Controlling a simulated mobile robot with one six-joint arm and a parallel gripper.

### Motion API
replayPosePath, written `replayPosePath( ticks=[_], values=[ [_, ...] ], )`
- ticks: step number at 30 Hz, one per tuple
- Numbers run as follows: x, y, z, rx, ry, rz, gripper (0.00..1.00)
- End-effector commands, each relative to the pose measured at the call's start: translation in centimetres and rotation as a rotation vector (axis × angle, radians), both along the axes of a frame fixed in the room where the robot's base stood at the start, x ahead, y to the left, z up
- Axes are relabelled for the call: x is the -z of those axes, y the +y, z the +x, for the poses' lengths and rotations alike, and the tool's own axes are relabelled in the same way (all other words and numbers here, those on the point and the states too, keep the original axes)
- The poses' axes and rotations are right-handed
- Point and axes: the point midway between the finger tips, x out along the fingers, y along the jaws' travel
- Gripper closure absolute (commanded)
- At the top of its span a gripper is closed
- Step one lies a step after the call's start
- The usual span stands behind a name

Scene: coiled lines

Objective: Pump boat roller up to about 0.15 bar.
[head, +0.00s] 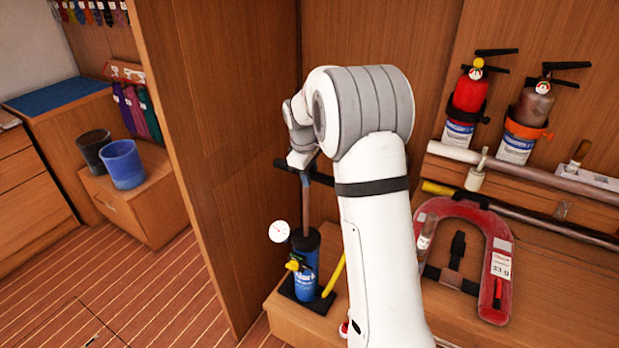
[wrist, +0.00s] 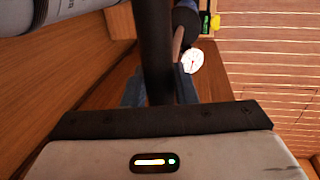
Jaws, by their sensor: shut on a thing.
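A blue hand pump (head: 305,272) stands upright on a black foot on a low wooden ledge. Its rod (head: 306,205) shows well above the cylinder, so the handle is up. My gripper (head: 301,160) is shut on the black pump handle (head: 322,178); the handle also runs between my fingers in the wrist view (wrist: 157,45). A round white gauge (head: 279,231) sits beside the pump; in the wrist view the gauge (wrist: 192,62) has a red needle, but its scale is too small to read. A yellow hose (head: 334,275) runs behind my arm. I cannot make out the boat roller.
A wooden partition (head: 215,150) stands close left of the pump. A red horseshoe-shaped float (head: 498,270) lies right of my arm, below two fire extinguishers (head: 468,100) (head: 527,115). Two buckets (head: 122,164) (head: 94,150) stand on a box at left. The striped floor (head: 150,290) is clear.

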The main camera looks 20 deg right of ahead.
Motion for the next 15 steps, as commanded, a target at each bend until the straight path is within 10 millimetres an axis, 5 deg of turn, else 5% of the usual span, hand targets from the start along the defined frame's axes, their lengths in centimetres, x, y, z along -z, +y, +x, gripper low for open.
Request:
replayPosePath(
  ticks=[8, 9, 15],
  values=[
    [-0.21, 0.01, 0.21, 0.002, -0.010, 0.001, 1.00],
    [-0.21, 0.01, 0.20, 0.002, -0.009, 0.000, 0.71],
    [-0.09, 0.00, 0.12, 0.001, -0.005, 0.001, 0.55]
  ],
)
